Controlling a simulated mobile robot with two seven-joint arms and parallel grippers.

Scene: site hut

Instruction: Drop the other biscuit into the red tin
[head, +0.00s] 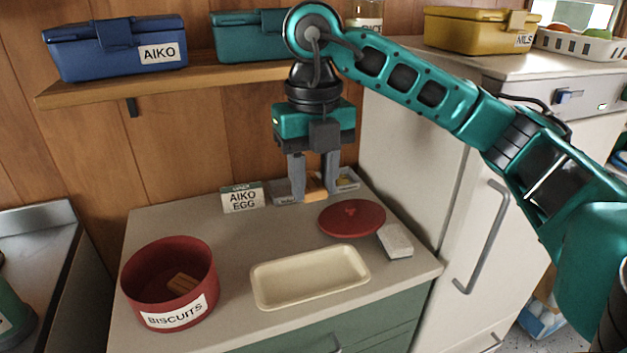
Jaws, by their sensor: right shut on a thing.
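The red tin (134,289), labelled BISCUITS, stands open at the front left of the counter. One brown biscuit (182,284) lies inside it. My right gripper (315,193) points down at the back of the counter, to the right of the tin and well apart from it. It is shut on another biscuit (315,187), whose brown side shows between the fingers. I cannot tell whether this biscuit touches what is beneath it. My left gripper is not in view.
A cream tray (262,298) lies right of the tin. A red lid (350,218) and a pale block (396,240) lie near the counter's right edge. An AIKO EGG card (242,198) stands at the back. A shelf (70,94) holds lunch boxes above.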

